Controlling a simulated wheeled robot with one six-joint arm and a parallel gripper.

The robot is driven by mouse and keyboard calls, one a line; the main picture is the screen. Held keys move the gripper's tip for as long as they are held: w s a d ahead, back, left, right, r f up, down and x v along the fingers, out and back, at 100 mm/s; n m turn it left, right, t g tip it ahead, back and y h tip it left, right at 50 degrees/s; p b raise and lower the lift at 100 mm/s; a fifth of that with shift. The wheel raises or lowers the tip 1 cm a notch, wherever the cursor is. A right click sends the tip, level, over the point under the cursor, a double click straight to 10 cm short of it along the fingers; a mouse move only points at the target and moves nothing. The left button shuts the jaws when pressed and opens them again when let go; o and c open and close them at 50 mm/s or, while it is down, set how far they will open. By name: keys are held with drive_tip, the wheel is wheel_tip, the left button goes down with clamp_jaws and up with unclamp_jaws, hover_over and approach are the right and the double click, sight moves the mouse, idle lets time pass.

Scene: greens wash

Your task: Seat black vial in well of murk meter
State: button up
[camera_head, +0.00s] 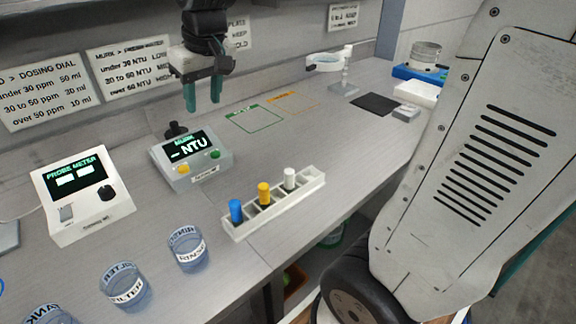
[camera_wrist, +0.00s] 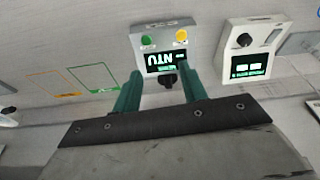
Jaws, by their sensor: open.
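The murk meter (camera_head: 190,160) is a grey box with a screen reading NTU and yellow and green buttons; it also shows in the wrist view (camera_wrist: 143,42). A black capped piece (camera_head: 175,131), which looks like the black vial, stands upright at the meter's rear edge. In the wrist view the black piece (camera_wrist: 168,81) appears between my fingers. The well is hidden, so I cannot tell how deep the vial sits. My gripper (camera_head: 203,102), with green fingers, is open and empty above and behind the meter, apart from the vial.
A white rack (camera_head: 315,186) holds blue, yellow and white vials before the meter. The probe meter (camera_head: 75,195) stands left, with labelled beakers (camera_head: 187,247) in front. Green (camera_head: 254,118) and orange outlined areas to the right are bare.

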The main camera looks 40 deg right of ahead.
drive_tip(key=s+f+g, duration=0.1)
drive_tip(key=s+f, duration=0.1)
drive_tip(key=s, duration=1)
drive_tip(key=s+d+f+m+g, duration=0.1)
drive_tip(key=s+f, duration=0.2)
drive_tip(key=s, duration=0.9)
drive_tip(key=shift+s+d+h, duration=0.2)
drive_tip(key=shift+s+h, duration=0.1)
